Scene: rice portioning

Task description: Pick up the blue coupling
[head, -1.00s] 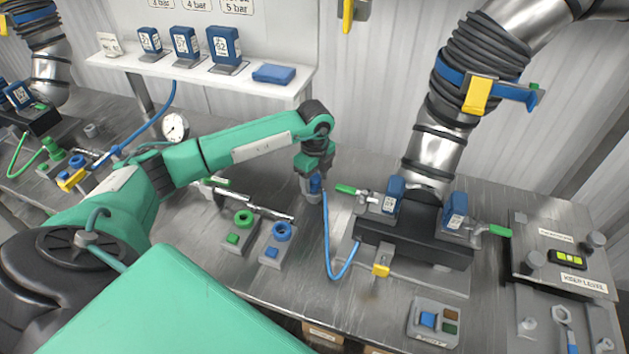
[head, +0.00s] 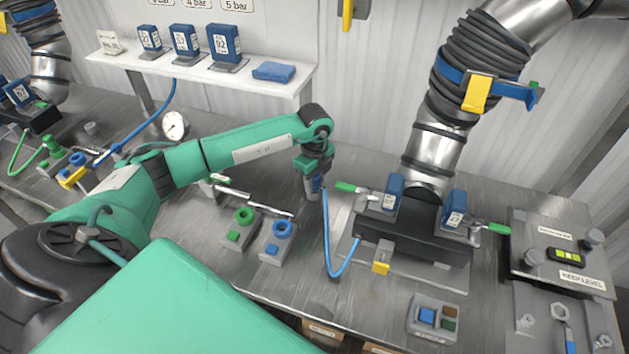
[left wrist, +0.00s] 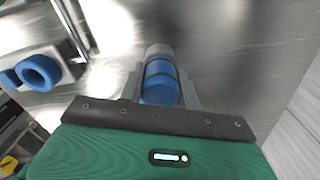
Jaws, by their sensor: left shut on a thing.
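The blue coupling (left wrist: 160,82) sits between the fingers of my left gripper (left wrist: 160,100) in the left wrist view, with a grey collar at its far end. In the head view my left gripper (head: 314,190) points down over the metal table, shut on the coupling, which is mostly hidden by the fingers. A blue hose (head: 328,245) runs from the coupling down and round to the black base of the large pipe. Whether the coupling touches the table is hard to tell. My right gripper is not in view.
Blocks with a green ring (head: 244,216) and a blue ring (head: 282,230) stand left of the gripper. The black pipe base (head: 415,248) with blue tagged units and green-handled valves stands close on the right. A white shelf (head: 205,75) is behind.

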